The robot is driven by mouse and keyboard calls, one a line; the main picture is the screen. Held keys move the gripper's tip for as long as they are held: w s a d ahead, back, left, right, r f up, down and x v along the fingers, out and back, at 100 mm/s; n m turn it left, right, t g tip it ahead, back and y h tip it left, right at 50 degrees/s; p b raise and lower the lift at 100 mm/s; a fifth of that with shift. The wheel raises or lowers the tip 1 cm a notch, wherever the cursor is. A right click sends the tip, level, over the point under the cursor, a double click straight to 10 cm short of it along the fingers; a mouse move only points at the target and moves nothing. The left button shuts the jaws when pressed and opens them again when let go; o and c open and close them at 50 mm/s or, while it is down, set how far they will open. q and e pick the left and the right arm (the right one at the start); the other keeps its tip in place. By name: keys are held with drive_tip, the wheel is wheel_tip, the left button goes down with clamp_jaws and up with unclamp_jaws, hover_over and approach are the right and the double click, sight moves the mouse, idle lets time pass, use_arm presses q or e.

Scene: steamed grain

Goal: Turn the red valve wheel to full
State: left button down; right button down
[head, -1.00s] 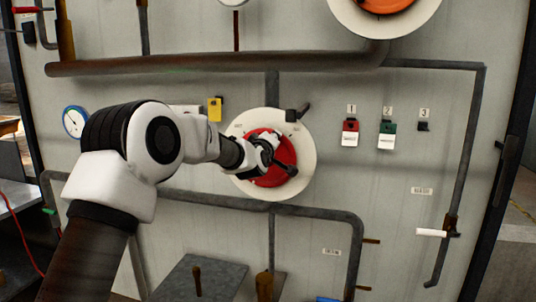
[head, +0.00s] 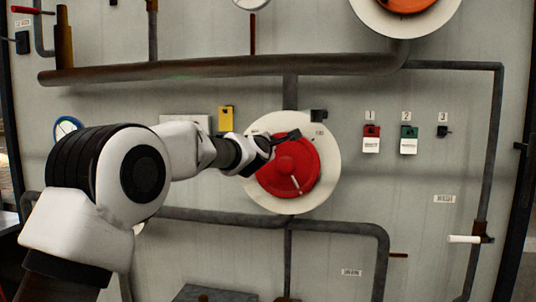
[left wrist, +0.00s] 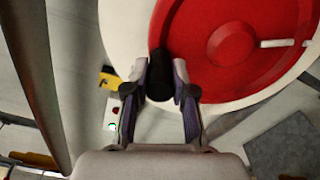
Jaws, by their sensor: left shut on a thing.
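The red valve wheel (head: 289,172) sits on a round white plate (head: 326,182) on the grey wall panel. A pale pointer line on the wheel slants to the lower right in the head view. My left gripper (head: 280,142) is at the wheel's upper left. In the left wrist view its fingers (left wrist: 160,92) are on both sides of a black handle (left wrist: 160,70) at the edge of the red wheel (left wrist: 225,45), shut on it. A dark block (head: 319,115) sits at the plate's top. The plate's markings are too small to read. My right gripper is not in view.
A thick pipe (head: 220,67) runs above the wheel and another pipe (head: 335,228) below it. Numbered switches with tags (head: 371,140) are to the right. A yellow tag (head: 226,118) and a gauge (head: 66,128) are to the left. An orange wheel (head: 405,5) is above.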

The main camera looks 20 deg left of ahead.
use_arm(q)
drive_tip(key=a+f+n+b, duration=0.1)
drive_tip(key=f+n+b, duration=0.2)
drive_tip(key=n+b, duration=0.2)
drive_tip(key=a+f+n+b, duration=0.1)
drive_tip(key=f+n+b, duration=0.3)
drive_tip(key=n+b, duration=0.1)
drive_tip(key=s+a+f+n+b, duration=0.1)
drive_tip(key=a+f+n+b, duration=0.1)
drive_tip(key=f+n+b, duration=0.1)
drive_tip(key=shift+f+n+b, duration=0.15)
drive_tip(key=shift+n+b, duration=0.75)
drive_tip(key=shift+b, duration=0.45)
drive_tip(key=f+n+b, duration=0.1)
drive_tip(key=n+b, duration=0.1)
drive_tip(key=shift+w+d+f+n, duration=0.15)
drive_tip(key=shift+d+f+n, duration=0.15)
drive_tip(key=shift+d+f, duration=0.1)
drive_tip(key=shift+w+d+f+n+b, duration=0.1)
drive_tip(key=shift+d+f+n+b, duration=0.4)
drive_tip(key=shift+n+b, duration=0.4)
drive_tip(key=shift+w+d+f, duration=0.1)
drive_tip(key=shift+d+f, duration=0.15)
drive_tip(key=shift+f, duration=0.15)
drive_tip(key=shift+b, duration=0.3)
drive_tip(key=c, duration=1)
unclamp_jaws()
drive_tip(key=shift+d, duration=0.1)
drive_tip(key=shift+r, duration=0.1)
